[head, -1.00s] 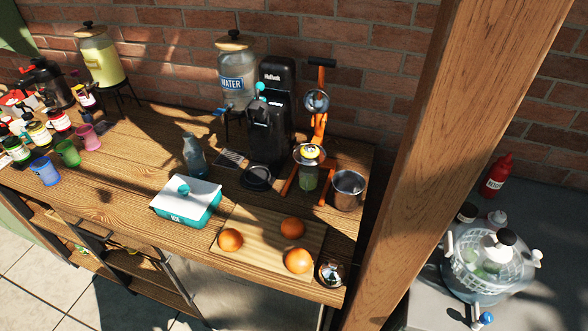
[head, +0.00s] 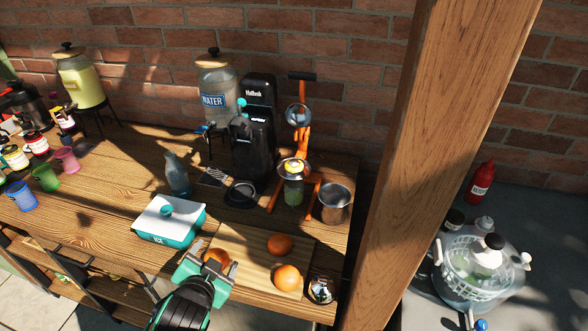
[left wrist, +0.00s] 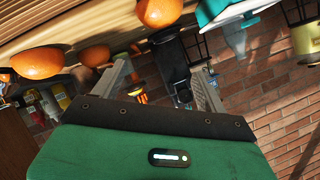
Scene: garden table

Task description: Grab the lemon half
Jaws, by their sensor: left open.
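A small yellow piece, which looks like the lemon half (head: 294,166), sits on the orange hand press above a green-tinted glass (head: 293,190). It is small in the head view, so its cut face cannot be told. My left gripper (head: 212,257) is open and empty at the table's front edge. In the head view its fingers overlap the left orange. The yellow piece is farther back and to the right of it, well apart. The left wrist view shows the open fingers (left wrist: 163,70) with nothing between them. My right gripper is not in view.
Oranges (head: 279,244) lie on a cutting board (head: 248,240). A teal-and-white ice box (head: 168,221) stands left of it. A metal cup (head: 335,204) stands right of the press, a black machine (head: 255,140) behind left. A wooden post (head: 405,165) rises at right.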

